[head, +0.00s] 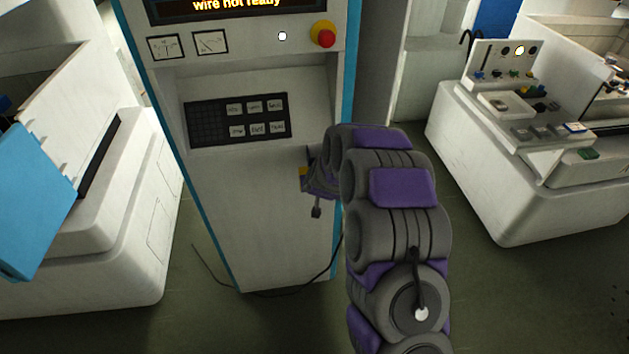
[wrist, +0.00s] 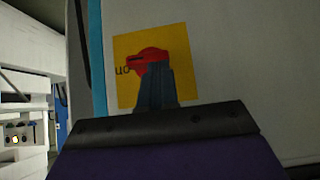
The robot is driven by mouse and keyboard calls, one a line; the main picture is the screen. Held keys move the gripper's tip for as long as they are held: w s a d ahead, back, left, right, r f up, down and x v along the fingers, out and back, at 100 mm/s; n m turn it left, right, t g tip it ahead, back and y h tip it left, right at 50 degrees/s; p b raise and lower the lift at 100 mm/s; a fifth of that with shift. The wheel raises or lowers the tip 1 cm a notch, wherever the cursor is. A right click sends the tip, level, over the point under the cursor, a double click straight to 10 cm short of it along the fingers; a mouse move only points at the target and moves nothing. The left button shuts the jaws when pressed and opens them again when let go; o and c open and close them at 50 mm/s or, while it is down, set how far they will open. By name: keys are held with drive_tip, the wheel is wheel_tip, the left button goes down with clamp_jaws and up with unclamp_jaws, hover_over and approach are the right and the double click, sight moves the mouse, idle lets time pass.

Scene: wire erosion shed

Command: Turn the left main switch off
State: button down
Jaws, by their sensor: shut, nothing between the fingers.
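The main switch is a red rotary knob (wrist: 146,59) on a square yellow plate (wrist: 180,45) on the white cabinet front. The knob's narrow end with a dark mark points left, beside lettering that appears upside down and reads "on". My gripper (wrist: 155,78) is shut, its dark fingertips right at the knob and covering its lower part. I cannot tell whether they touch it. In the head view only a sliver of the yellow plate (head: 303,171) shows, low on the cabinet's right side. My wrist hides the knob there.
The white cabinet (head: 250,210) has a keypad (head: 238,118), two gauges, a red emergency button (head: 323,35) and a display reading "wire not ready". White machines stand left (head: 120,240) and right (head: 530,190). A dark cable lies on the floor by the cabinet base.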

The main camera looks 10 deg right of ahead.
drive_tip(key=p, duration=0.3)
drive_tip(key=shift+a+h+p, duration=0.25)
drive_tip(key=shift+h+p, duration=0.05)
drive_tip(key=shift+h, duration=0.1)
drive_tip(key=shift+a+n, duration=0.1)
drive_tip(key=shift+n, duration=0.2)
